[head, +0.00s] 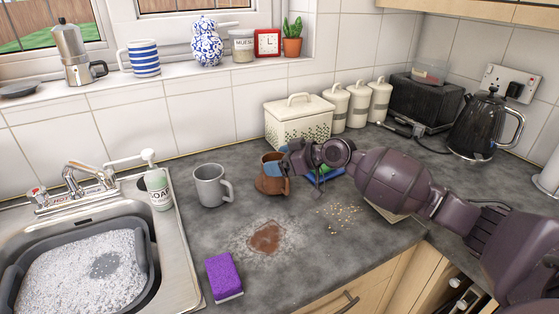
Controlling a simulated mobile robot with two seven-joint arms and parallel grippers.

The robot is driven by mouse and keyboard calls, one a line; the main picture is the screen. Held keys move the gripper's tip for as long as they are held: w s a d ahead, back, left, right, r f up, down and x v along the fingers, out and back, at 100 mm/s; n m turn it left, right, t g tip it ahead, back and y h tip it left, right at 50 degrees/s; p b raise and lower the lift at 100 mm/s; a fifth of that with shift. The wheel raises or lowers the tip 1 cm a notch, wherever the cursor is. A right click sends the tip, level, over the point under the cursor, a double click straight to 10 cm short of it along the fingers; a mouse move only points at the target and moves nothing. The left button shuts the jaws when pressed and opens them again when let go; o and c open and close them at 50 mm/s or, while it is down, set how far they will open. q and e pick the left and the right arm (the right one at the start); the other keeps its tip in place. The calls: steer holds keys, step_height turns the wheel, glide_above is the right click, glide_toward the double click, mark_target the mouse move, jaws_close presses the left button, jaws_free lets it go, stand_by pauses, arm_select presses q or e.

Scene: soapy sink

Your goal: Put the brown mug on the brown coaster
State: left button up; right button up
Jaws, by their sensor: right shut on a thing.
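The brown mug (267,186) stands upright on or just above the grey worktop, right of the grey mug; its inside looks blue. My right gripper (285,168) reaches in from the right and is shut on the brown mug at its right side, partly covering it. My left gripper is not in view.
A grey mug (208,187), soap bottle (157,186) and purple sponge (223,276) are left of the patch. Crumbs (341,213) lie to its right. A blue and green item (325,176) is partly hidden behind my gripper. A cream bread bin (297,120) stands behind.

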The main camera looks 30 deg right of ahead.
steer(key=o, duration=0.9)
steer(key=shift+f, duration=0.1)
steer(key=shift+o, duration=0.2)
steer(key=shift+r, duration=0.3)
steer(key=v, duration=1.2)
